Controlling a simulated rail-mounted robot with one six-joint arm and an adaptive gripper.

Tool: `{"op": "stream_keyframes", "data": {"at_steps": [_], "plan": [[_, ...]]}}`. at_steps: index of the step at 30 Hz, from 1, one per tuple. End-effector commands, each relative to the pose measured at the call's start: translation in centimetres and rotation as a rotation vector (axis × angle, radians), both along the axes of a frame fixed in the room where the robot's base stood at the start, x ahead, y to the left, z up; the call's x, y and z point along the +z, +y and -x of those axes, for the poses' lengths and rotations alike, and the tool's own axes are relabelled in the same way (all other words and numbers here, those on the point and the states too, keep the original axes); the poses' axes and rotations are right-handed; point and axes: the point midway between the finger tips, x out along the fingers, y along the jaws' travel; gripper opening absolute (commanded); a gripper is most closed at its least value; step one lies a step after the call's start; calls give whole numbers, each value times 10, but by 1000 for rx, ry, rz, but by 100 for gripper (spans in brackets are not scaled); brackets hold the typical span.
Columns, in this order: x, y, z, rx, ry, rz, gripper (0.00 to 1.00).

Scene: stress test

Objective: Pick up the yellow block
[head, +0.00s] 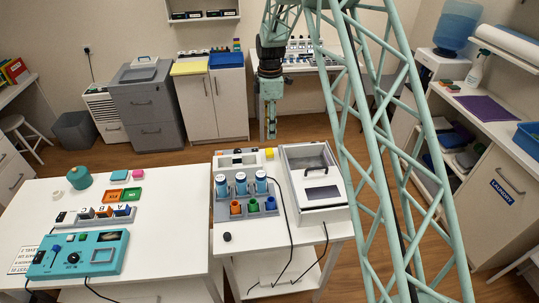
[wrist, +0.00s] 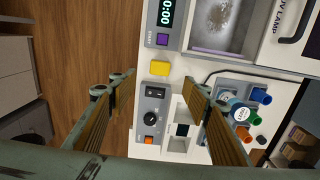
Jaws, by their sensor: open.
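The yellow block (wrist: 159,68) lies on the white table beside a grey control unit in the wrist view. In the head view it is a small yellow spot (head: 269,153) between that unit and a white box. My gripper (wrist: 155,80) is open, with its two fingers spread and nothing between them. In the wrist view the block appears between and slightly past the fingertips. In the head view my gripper (head: 271,134) hangs pointing down above the far edge of the small table, apart from the block.
The control unit (wrist: 150,118) with a knob is close to the block. The white lidded box (head: 317,192) marked UV lamp stands on its other side. A rack (head: 226,211) holds blue-capped vials and coloured tubes. A dark cable runs past. Wooden floor lies beyond the table edge.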

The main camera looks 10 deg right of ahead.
Motion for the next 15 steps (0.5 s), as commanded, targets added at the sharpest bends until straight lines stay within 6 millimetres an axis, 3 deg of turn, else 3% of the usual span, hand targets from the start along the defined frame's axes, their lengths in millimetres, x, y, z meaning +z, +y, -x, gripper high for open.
{"op": "stream_keyframes", "data": {"at_steps": [8,15], "plan": [[-9,0,1,0,2,0,44],[-35,0,1,-1,2,0,44]]}}
